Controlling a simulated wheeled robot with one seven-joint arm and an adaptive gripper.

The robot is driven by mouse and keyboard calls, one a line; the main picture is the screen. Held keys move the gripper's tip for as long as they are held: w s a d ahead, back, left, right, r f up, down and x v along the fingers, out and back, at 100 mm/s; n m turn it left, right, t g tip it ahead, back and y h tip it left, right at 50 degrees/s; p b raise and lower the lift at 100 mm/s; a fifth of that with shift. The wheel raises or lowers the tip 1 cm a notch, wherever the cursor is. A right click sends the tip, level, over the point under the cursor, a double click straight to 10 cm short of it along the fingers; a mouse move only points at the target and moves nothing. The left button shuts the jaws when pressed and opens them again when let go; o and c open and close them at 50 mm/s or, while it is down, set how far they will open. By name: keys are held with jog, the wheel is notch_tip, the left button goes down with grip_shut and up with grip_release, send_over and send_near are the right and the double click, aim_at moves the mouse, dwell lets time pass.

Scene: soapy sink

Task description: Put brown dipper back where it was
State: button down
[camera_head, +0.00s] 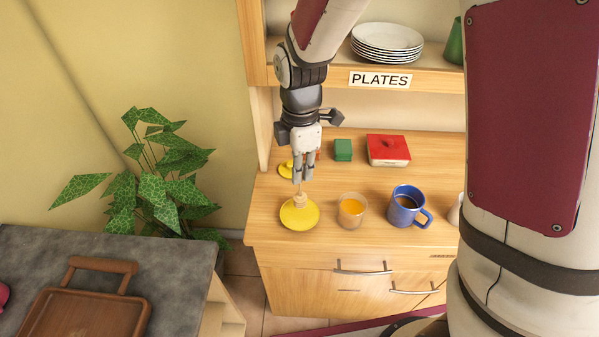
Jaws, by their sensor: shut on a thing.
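My gripper (303,179) points down over the left front of the wooden cabinet top. It is shut on the thin upper part of the brown dipper (300,199), a honey dipper with a ridged tan head. The dipper is upright, head down, over a round yellow dish (300,214). I cannot tell whether the head touches the dish. Behind the gripper, a smaller yellow thing (286,169) is partly hidden by the fingers.
A glass of orange drink (352,209) and a blue mug (407,206) stand to the right. A green box (343,150) and a red-lidded dish (388,149) are behind. A shelf (430,78) with plates (387,41) is above. My arm hides the right side.

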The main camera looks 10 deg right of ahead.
aim_at(300, 185)
jog(key=shift+f+p, duration=0.35)
jog(key=shift+f, duration=1.45)
jog(key=c, duration=1.6)
grip_release()
jog(key=shift+c, duration=0.2)
